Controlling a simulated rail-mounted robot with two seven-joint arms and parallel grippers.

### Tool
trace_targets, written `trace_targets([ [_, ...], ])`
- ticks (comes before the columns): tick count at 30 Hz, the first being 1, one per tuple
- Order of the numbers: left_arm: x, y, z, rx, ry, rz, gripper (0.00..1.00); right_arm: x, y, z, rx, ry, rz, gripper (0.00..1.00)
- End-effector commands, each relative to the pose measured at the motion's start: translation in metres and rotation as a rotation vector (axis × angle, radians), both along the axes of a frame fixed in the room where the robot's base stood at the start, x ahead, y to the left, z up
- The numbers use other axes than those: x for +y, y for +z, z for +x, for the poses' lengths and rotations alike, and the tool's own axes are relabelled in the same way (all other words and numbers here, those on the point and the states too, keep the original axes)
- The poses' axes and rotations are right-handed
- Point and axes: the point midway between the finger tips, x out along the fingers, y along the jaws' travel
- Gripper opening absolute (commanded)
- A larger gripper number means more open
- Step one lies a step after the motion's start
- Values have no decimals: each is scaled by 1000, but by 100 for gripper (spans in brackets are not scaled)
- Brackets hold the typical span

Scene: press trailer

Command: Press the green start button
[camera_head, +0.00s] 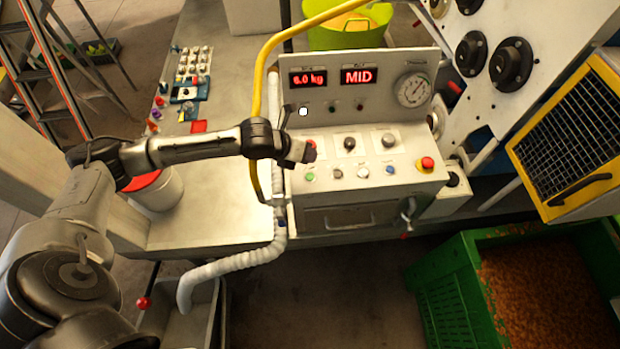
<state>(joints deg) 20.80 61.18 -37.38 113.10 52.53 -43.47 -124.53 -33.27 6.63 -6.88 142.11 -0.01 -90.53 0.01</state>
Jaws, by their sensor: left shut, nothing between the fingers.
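A control panel (345,209) with a sloped face stands in the middle of the view. A small green button (310,176) sits at the left end of its lower row. I cannot read labels to tell which is the start button. My left gripper (309,153) is shut and empty. It is over the panel's left edge, just above the left green button in the picture, and does not cover it. I cannot tell its height above the face. My right gripper is not in view.
A red mushroom button (427,163) is on the panel's right. A yellow tube (259,95) bends past its left side. Displays read "6.0 kg" and "MID", beside a round gauge (412,90). A green crate (450,300) stands at lower right; a red-lidded bucket (160,190) is left.

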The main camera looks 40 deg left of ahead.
Motion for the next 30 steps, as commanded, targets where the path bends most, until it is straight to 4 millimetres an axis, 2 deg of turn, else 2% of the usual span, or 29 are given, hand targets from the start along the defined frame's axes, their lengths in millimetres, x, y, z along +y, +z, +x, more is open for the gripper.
trace_targets([
  [1, 0, -13, 0, 1, 0, -1, 0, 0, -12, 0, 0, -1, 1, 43],
  [8, -1, -42, 0, 1, 0, -2, 0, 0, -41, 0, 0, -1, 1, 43],
  [13, 0, -55, 0, 1, 2, 0, 0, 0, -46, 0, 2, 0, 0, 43],
  [18, 0, -61, 0, 0, 1, -2, 0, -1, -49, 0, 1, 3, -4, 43],
  [30, 0, -61, 0, 0, 0, -1, 0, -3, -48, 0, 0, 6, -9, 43],
])
